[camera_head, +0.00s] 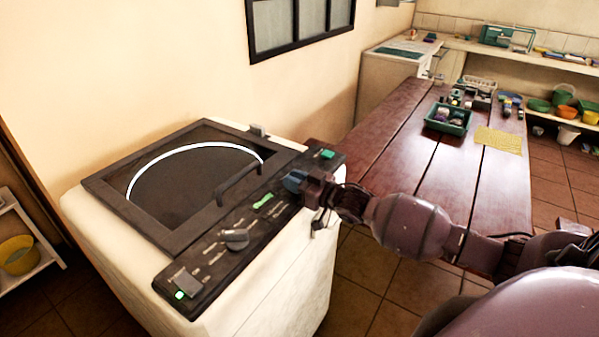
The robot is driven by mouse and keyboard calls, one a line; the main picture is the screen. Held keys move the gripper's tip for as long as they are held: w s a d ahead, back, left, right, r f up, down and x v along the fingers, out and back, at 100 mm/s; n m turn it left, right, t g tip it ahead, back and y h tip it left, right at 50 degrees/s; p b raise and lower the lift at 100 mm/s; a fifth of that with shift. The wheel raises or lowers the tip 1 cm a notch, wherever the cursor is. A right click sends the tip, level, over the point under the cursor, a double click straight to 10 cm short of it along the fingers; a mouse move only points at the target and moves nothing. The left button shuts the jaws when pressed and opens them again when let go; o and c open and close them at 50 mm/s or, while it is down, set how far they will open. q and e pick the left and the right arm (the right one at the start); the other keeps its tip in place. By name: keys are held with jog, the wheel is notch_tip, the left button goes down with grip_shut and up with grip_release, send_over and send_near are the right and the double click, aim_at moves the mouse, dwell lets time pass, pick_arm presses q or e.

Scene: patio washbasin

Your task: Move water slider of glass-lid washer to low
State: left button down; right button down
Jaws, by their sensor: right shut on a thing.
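The glass-lid washer (205,150) stands at the left with its dark-framed lid down. Its black control panel (222,262) runs along the front edge. A bright green slider-like control (263,201) and a grey knob (236,239) sit on the panel. My right gripper (306,188) is at the panel, right of the green control, shut on a blue-grey control (293,181). The fingers partly hide this control, and I cannot tell whether it is the water slider. The panel lettering is too small to read. My left gripper is out of view.
A wooden table (420,145) with a green crate (449,118) and a yellow mat (499,140) stands behind my right arm. A shelf with a yellow bowl (18,254) is at the far left. Tiled floor lies between washer and table.

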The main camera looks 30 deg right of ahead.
jog(key=shift+s+a, duration=0.1)
jog(key=shift+a, duration=0.1)
jog(key=c, duration=1)
grip_release()
jog(key=shift+c, duration=0.2)
jog(key=v, duration=1)
jog(key=shift+s+d+b, duration=0.15)
jog(key=shift+s+b, duration=0.15)
jog(key=shift+s, duration=0.05)
jog(key=shift+f, duration=0.1)
jog(key=s+a+f+m+g+h, duration=0.1)
jog(key=s+a+f+g+h, duration=0.1)
jog(key=s+a+f, duration=0.3)
jog(key=s+a+f+m+g+h, duration=0.2)
jog(key=s+a+f+h, duration=0.3)
jog(key=s+f, duration=0.7)
notch_tip(320, 180, down, 3)
jog(key=shift+s+a+f+g, duration=0.1)
jog(key=shift+s+a+g, duration=0.1)
jog(key=shift+a+g, duration=0.4)
